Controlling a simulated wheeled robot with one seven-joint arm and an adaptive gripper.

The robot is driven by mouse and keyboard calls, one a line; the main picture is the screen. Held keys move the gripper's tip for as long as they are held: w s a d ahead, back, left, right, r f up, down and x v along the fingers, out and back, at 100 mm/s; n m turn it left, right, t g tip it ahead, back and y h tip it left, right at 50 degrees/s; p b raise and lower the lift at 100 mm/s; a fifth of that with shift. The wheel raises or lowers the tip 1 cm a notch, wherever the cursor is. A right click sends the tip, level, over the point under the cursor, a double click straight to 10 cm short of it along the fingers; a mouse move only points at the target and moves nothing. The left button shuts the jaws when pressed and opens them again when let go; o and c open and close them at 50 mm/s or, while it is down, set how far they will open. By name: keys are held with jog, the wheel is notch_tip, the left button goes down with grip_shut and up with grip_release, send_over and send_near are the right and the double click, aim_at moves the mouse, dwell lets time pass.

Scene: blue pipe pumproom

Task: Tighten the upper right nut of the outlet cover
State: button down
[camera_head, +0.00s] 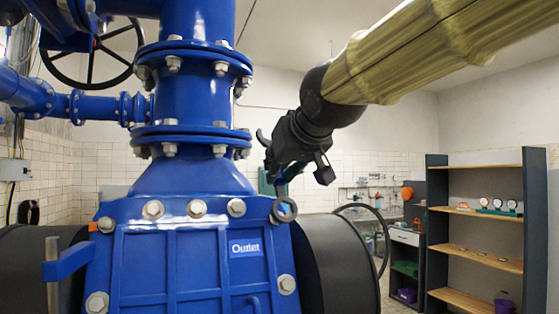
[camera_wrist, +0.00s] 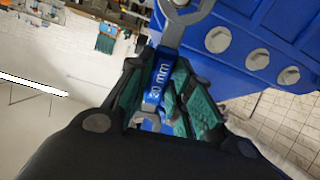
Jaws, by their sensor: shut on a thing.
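The blue outlet cover (camera_head: 190,262) carries a white "Outlet" label and several grey nuts. My gripper (camera_head: 281,182) is at its upper right corner, shut on a blue-handled wrench marked "20 mm" (camera_wrist: 160,82). The wrench's grey ring end (camera_head: 284,209) lies over the upper right corner, where the upper right nut is mostly hidden; I cannot tell whether it is seated around that nut. In the wrist view the ring end (camera_wrist: 186,12) is cut by the top edge. Other cover nuts (camera_wrist: 218,40) show to its right.
A blue flanged pipe (camera_head: 188,100) rises above the cover. Black cylinders flank it, with a dark handwheel (camera_head: 370,235) at right. Shelves (camera_head: 480,215) stand farther right.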

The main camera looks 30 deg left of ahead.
jog(key=shift+p+x, duration=1.45)
jog(key=shift+p, duration=0.25)
jog(key=shift+f+b, duration=0.15)
jog(key=shift+b, duration=0.8)
jog(key=shift+x, duration=1.1)
dwell(1.2)
jog(key=w+d+m, duration=0.1)
jog(key=m, duration=0.1)
jog(key=w+d+m, duration=0.1)
jog(key=m, duration=0.1)
jog(key=shift+w+f, duration=0.1)
jog(key=shift+f, duration=0.1)
jog(key=d+m, duration=0.1)
jog(key=m, duration=0.1)
jog(key=w+d+f+m, duration=0.1)
jog(key=m, duration=0.2)
jog(key=w+d+f+m, duration=0.1)
jog(key=m, duration=0.1)
jog(key=shift+w+d+f+b, duration=0.15)
jog(key=shift+d+f+b, duration=0.1)
jog(key=shift+b, duration=0.1)
jog(key=shift+w+d+f+m, duration=0.15)
jog(key=shift+f+m, duration=0.25)
jog(key=shift+m, duration=0.45)
jog(key=shift+d+f+m, duration=0.3)
jog(key=shift+f+m, duration=0.1)
jog(key=shift+m, duration=0.45)
